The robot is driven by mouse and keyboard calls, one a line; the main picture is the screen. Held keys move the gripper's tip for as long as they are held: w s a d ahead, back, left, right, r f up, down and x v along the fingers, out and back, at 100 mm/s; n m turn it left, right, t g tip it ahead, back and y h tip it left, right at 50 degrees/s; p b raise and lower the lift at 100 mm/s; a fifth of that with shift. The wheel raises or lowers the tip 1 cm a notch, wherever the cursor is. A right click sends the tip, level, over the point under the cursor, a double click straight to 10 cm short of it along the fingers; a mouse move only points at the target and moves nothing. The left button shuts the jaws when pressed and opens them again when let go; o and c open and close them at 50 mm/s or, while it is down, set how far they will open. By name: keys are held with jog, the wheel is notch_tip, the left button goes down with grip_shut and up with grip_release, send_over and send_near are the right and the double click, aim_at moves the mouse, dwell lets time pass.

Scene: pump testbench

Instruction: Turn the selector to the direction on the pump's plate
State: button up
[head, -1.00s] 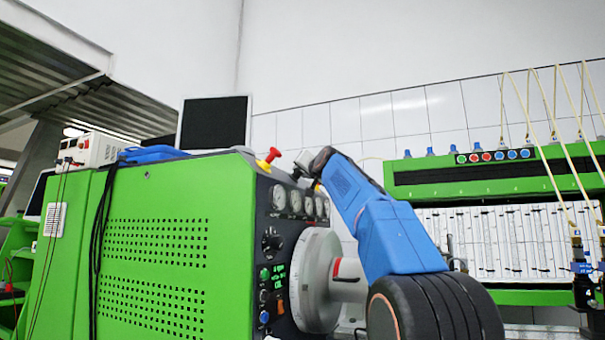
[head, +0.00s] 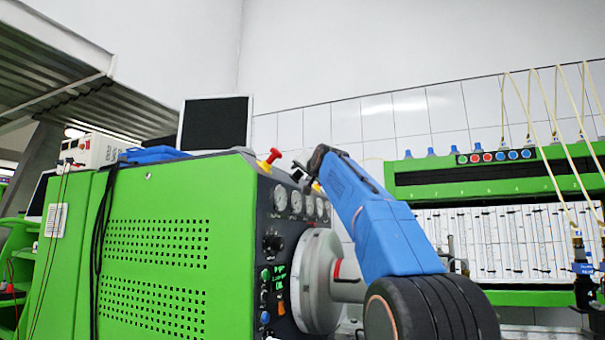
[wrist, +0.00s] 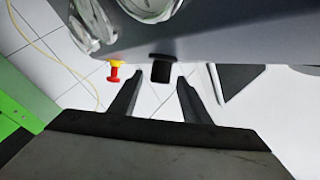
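In the wrist view a small black knob (wrist: 160,68) sticks out from the grey panel, between and just beyond my fingertips. It may be the selector, but I cannot read its direction. My gripper (wrist: 160,81) is open, with one finger to each side of the knob's line and nothing between them. In the head view my gripper (head: 303,171) is at the panel's upper edge, right of the red-and-yellow button (head: 269,159); its fingers are too small to judge there. Another black rotary knob (head: 272,244) is lower on the panel. No readable pump plate shows.
Gauges (head: 296,202) line the dark panel of the green bench (head: 150,250). The red-and-yellow button (wrist: 115,71) is close to my left finger. A grey flywheel (head: 318,280) stands below my arm. A green rack (head: 480,180) with hoses is at the right.

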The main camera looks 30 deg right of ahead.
jog(key=shift+s, duration=0.1)
jog(key=v, duration=1.7)
jog(key=shift+s+a+f, duration=0.1)
jog(key=shift+s+f, duration=0.05)
dwell(0.4)
jog(key=s+a+f+n+g+y, duration=0.1)
jog(key=s+a+f+n+g, duration=0.2)
jog(key=f, duration=0.9)
jog(key=s+a+f+g+y, duration=0.25)
jog(key=a+f, duration=0.25)
jog(key=f, duration=0.6)
jog(key=s+a+f+n+g, duration=0.15)
jog(key=s+a+f, duration=0.3)
jog(key=f, duration=0.75)
jog(key=s+a+f+n+g, duration=0.1)
jog(key=s+f+g, duration=0.1)
jog(key=s+f, duration=0.5)
jog(key=s+a+f+n+g, duration=0.2)
jog(key=s+f, duration=0.6)
jog(key=f, duration=0.8)
jog(key=s+a+f+n+g, duration=0.2)
jog(key=s+f, duration=0.6)
jog(key=f, duration=0.4)
jog(key=shift+g, duration=0.5)
